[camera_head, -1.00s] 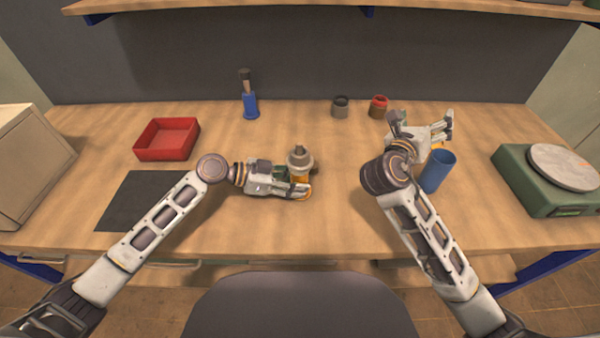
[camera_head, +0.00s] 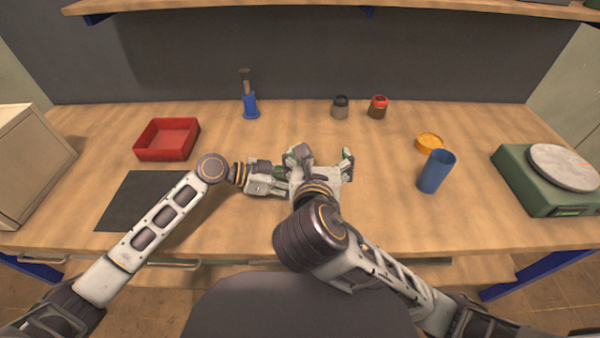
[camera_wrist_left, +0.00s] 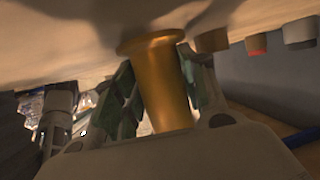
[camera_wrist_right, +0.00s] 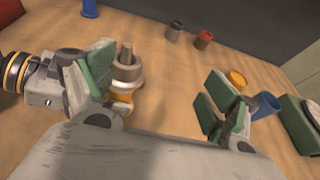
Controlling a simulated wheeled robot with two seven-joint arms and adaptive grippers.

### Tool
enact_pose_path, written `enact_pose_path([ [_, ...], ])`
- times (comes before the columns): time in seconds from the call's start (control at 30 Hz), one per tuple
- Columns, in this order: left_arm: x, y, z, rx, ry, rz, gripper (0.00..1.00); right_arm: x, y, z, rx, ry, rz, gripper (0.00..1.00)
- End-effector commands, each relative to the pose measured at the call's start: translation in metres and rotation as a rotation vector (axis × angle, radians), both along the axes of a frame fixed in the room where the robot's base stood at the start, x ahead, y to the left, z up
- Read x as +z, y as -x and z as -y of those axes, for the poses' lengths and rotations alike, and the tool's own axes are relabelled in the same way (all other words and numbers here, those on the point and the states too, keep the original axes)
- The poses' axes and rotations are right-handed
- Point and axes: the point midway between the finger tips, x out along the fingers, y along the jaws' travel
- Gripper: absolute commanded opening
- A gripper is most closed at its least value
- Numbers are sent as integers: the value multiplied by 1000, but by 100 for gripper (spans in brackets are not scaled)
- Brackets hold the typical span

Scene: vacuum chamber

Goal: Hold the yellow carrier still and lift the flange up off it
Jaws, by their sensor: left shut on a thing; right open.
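The yellow carrier (camera_wrist_left: 165,85) stands between the green pads of my left gripper (camera_wrist_left: 158,100), which is shut on it. In the right wrist view the carrier (camera_wrist_right: 121,107) shows only partly, low under the flange. The grey flange (camera_wrist_right: 128,72), a ring with a stem pointing up, sits on the carrier. My right gripper (camera_wrist_right: 155,80) is open, its fingers spread wide; the flange is between them, nearer the left finger, with no clear contact. In the head view my right gripper (camera_head: 324,156) hides the flange and carrier.
A blue cup (camera_head: 436,171), an orange dish (camera_head: 429,142) and a green scale (camera_head: 545,190) are on the right. A grey jar (camera_head: 340,107), a red jar (camera_head: 378,107) and a blue holder (camera_head: 250,105) stand behind. A red tray (camera_head: 167,152) and dark mat (camera_head: 140,200) are left.

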Motion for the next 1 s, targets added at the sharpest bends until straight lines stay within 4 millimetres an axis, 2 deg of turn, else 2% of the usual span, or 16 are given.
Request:
enact_pose_path([
  [0.1,-2,1,0,-1,-3,-3,20,0,19,-20,51,-28,-23,87],
  [0.33,-2,1,0,-1,-3,-3,20,0,38,-37,100,-52,-48,87],
  [0.77,-2,1,0,-1,-3,-3,20,-1,39,-38,104,-53,-51,87],
  [1.0,-2,1,0,-1,-3,-3,20,-5,31,-38,102,-52,-51,87],
])
